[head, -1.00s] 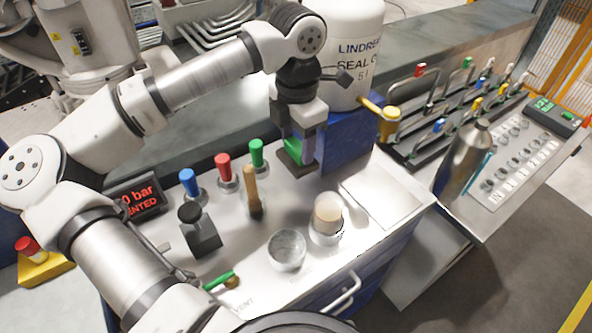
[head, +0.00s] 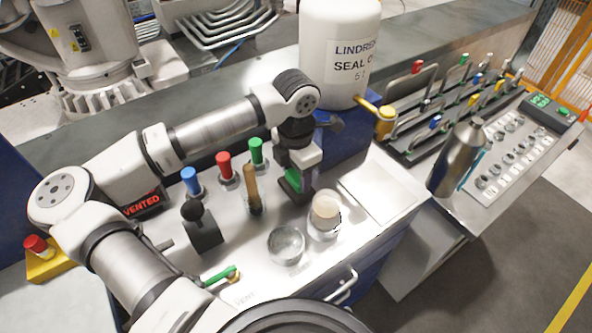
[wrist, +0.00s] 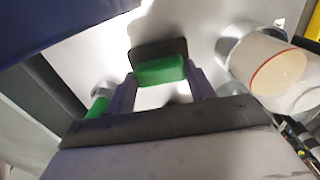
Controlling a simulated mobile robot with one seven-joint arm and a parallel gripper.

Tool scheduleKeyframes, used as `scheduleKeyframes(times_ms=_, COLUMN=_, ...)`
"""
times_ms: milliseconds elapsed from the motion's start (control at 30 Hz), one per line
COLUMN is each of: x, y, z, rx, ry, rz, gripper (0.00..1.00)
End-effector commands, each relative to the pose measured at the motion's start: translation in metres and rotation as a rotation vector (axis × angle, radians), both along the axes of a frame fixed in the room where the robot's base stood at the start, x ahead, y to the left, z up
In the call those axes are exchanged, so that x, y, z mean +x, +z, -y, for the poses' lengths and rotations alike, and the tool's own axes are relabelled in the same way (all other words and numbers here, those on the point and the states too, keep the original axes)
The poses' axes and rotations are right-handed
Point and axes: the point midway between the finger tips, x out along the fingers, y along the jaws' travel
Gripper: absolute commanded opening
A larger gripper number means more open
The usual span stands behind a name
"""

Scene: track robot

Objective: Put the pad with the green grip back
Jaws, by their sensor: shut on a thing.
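My gripper (head: 292,187) is shut on the green grip (head: 293,175) of a dark pad (head: 290,192), above the pale worktop (head: 262,222) in front of the blue stand. In the wrist view the green grip (wrist: 160,71) sits between my two purple-grey fingers, with the dark pad (wrist: 150,50) beyond it. I cannot tell whether the pad touches the worktop. A separate green-topped knob (head: 257,150) stands in a metal holder just left of my gripper; green also shows at the lower left in the wrist view (wrist: 98,107).
A cream-filled cup (head: 326,208) stands close right of my gripper, with a metal dish (head: 286,245) in front. A brush (head: 251,188) and red (head: 224,166) and blue (head: 190,180) knobs stand left. A rack (head: 440,115) and metal flask (head: 457,160) are at right.

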Motion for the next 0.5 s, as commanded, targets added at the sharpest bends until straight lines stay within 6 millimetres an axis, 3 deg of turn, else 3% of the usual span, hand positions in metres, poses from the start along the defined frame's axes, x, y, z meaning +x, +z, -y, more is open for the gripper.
scheduleKeyframes(times_ms=100, x=0.0001, y=-0.0040, z=0.0000, rx=0.000, ry=0.000, rz=0.000, gripper=0.28)
scheduleKeyframes(times_ms=133, x=0.0001, y=-0.0034, z=0.0000, rx=0.000, ry=0.000, rz=0.000, gripper=0.55)
scheduleKeyframes(times_ms=300, x=0.0001, y=-0.0022, z=0.0000, rx=0.000, ry=0.000, rz=0.000, gripper=0.75)
scheduleKeyframes(times_ms=500, x=0.0000, y=-0.0022, z=0.0000, rx=-0.001, ry=0.000, rz=-0.001, gripper=0.75)
